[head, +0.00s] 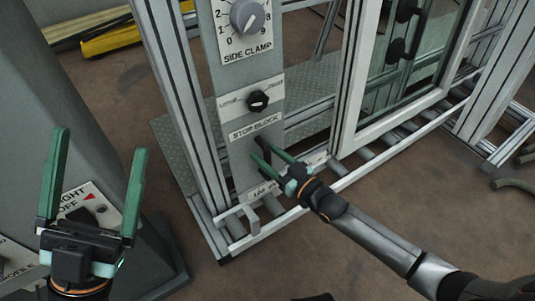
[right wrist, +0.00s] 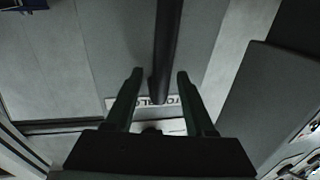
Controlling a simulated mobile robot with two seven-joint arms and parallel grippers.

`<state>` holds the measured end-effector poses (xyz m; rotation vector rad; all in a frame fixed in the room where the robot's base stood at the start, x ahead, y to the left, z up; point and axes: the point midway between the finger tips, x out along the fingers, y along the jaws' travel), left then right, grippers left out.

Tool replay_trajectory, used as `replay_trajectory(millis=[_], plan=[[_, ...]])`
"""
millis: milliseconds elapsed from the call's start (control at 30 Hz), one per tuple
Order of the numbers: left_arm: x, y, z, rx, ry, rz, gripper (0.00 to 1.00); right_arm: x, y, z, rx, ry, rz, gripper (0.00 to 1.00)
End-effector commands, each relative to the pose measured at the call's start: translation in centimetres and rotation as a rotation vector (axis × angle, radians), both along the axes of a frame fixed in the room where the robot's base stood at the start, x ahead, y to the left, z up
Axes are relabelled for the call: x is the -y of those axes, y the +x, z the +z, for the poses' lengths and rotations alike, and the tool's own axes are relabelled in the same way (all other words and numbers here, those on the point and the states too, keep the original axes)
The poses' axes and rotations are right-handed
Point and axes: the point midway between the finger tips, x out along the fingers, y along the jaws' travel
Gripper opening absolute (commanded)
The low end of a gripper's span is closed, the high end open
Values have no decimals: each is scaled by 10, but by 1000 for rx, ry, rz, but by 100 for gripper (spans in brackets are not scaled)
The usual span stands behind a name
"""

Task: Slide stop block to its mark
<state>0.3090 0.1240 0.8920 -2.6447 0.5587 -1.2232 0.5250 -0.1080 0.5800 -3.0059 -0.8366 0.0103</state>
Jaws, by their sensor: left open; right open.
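A panel labelled STOP BLOCK (head: 255,129) is on a grey post and carries a black knob (head: 258,101). Below it, my right gripper (head: 262,149) is open against the post's lower face. A dark upright bar (right wrist: 167,40) stands between its open fingers (right wrist: 160,72) in the right wrist view; I cannot tell whether they touch it. A partly hidden white label (right wrist: 180,100) lies behind the bar. The block and its mark cannot be told apart clearly. My left gripper (head: 100,140) is open and empty at the left, fingers up.
A SIDE CLAMP dial (head: 247,16) is above on the post. A framed glass panel (head: 405,60) with black handles stands at the right, above rollers. A grey bracket (head: 250,218) sits at the post's foot. A grey cabinet (head: 70,80) stands behind my left gripper.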

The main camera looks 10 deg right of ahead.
Motion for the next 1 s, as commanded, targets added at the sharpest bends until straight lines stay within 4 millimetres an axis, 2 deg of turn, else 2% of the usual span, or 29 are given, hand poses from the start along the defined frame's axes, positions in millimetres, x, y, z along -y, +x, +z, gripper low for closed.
replay_trajectory(millis=[167,267,700,833,1000], plan=[[0,0,2,-1,1,0,92,2,-3,1,0,0,0,55],[0,0,6,1,5,1,92,7,-12,1,-2,-1,0,55],[-2,-1,33,27,37,32,92,52,-88,2,-3,-2,1,55],[-2,-2,36,29,39,36,92,61,-101,1,-2,0,0,55],[-3,-2,37,29,37,41,92,65,-107,0,0,0,0,55]])
